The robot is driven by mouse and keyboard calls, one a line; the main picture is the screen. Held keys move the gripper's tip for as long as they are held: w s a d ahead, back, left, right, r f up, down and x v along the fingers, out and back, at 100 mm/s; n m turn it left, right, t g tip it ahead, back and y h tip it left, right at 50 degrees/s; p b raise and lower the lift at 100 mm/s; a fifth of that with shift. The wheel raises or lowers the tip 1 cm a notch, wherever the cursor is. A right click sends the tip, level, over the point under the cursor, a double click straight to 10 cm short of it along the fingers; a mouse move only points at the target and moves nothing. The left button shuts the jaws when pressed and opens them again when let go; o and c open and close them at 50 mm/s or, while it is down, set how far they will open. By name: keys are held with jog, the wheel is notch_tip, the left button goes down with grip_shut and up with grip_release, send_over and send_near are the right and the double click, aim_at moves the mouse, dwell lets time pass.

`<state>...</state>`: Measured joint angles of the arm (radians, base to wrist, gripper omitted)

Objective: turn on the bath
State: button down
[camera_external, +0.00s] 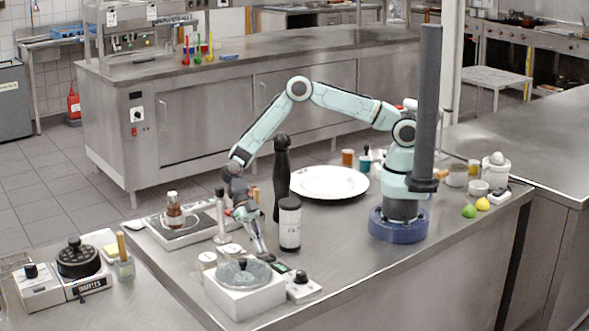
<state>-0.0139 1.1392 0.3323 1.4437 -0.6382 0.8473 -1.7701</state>
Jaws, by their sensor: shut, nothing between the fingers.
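A white box with a round grey lid (243,273) and a dark lid knob stands near the front edge of the steel counter; it looks like the bath. A small white control box with a dark knob (301,279) sits just to its right, with a small green-lit part beside it. My gripper (265,256) is shut and empty. It points down, just behind the lidded box and left of the control box. I cannot tell whether its fingertips touch anything. The knob's setting is too small to read.
A white canister with a black lid (289,224) and a tall dark pepper mill (282,178) stand close to my gripper. A scale with a jar (180,225) is to the left. A white plate (329,182) lies behind. The counter's front right is clear.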

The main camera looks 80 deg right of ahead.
jog(key=shift+f, duration=0.2)
jog(key=shift+w+a+f+g+h, duration=0.15)
jog(key=shift+f+g+h, duration=0.15)
jog(key=shift+f, duration=0.1)
dwell(0.3)
jog(key=shift+s+d+r, duration=0.3)
jog(key=shift+s+d, duration=0.25)
jog(key=shift+d, duration=0.05)
jog(key=v, duration=1.2)
